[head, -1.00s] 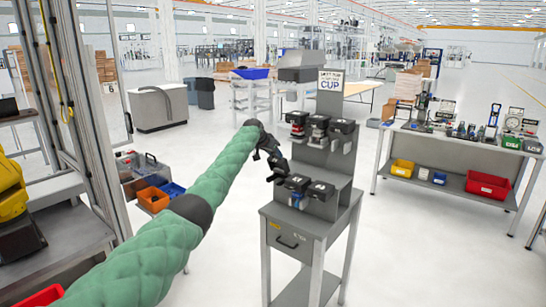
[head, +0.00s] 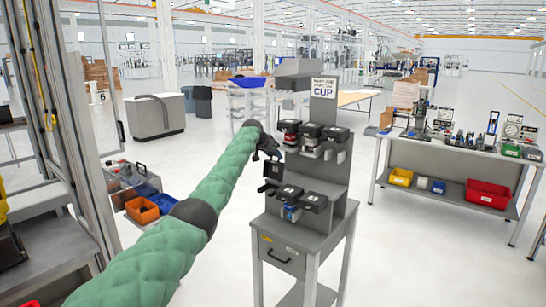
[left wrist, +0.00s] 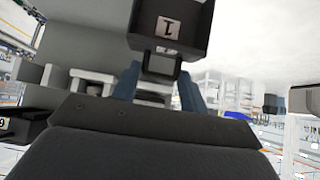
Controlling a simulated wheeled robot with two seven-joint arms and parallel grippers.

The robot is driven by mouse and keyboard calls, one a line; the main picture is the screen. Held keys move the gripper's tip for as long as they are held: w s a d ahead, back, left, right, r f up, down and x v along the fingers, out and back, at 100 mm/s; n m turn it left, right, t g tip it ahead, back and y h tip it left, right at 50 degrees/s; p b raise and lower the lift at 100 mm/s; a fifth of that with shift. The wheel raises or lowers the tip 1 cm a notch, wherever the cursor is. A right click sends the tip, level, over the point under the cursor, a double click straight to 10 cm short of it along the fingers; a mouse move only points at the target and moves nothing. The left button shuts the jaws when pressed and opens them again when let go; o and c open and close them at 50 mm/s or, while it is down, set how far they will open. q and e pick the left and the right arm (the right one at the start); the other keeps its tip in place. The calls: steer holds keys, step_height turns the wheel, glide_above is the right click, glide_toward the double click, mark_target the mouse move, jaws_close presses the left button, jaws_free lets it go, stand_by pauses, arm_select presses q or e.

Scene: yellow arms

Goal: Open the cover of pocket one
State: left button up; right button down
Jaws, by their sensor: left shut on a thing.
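The cover of pocket one (left wrist: 152,45) is a black cap with a white label "1", at the top of the left wrist view. My left gripper (left wrist: 157,88) has its blue-grey fingers shut on the cover's lower lip. In the head view my left gripper (head: 270,150) is at the left of the grey stand (head: 330,205), just above its lower row. The cover (head: 273,170) there looks tilted up, while the neighbouring lower covers (head: 291,193) lie flatter; its exact angle is hard to tell. The pocket's inside is hidden. My right gripper is not in view.
An upper row of black covers (head: 310,130) sits behind, under a sign reading "CUP" (head: 323,88). A workbench (head: 450,155) with coloured bins stands to the right. A metal frame (head: 75,100) stands at left. Open floor lies between.

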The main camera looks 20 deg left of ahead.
arm_select(q)
steer(key=shift+w+r, duration=0.1)
steer(key=shift+r, duration=0.25)
steer(key=o, duration=1.1)
steer(key=shift+o, duration=0.6)
steer(key=shift+d, duration=0.15)
steer(key=shift+f, duration=0.1)
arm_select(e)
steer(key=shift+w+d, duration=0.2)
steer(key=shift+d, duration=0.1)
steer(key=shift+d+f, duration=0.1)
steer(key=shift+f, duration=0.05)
arm_select(q)
steer(key=shift+s+a, duration=0.25)
steer(key=shift+s, duration=0.05)
steer(key=b+v, duration=0.3)
steer(key=v, duration=0.4)
steer(key=shift+r, duration=0.3)
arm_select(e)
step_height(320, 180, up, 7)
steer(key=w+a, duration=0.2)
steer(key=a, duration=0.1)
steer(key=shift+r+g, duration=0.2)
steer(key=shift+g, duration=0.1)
arm_select(q)
steer(key=shift+d, duration=0.15)
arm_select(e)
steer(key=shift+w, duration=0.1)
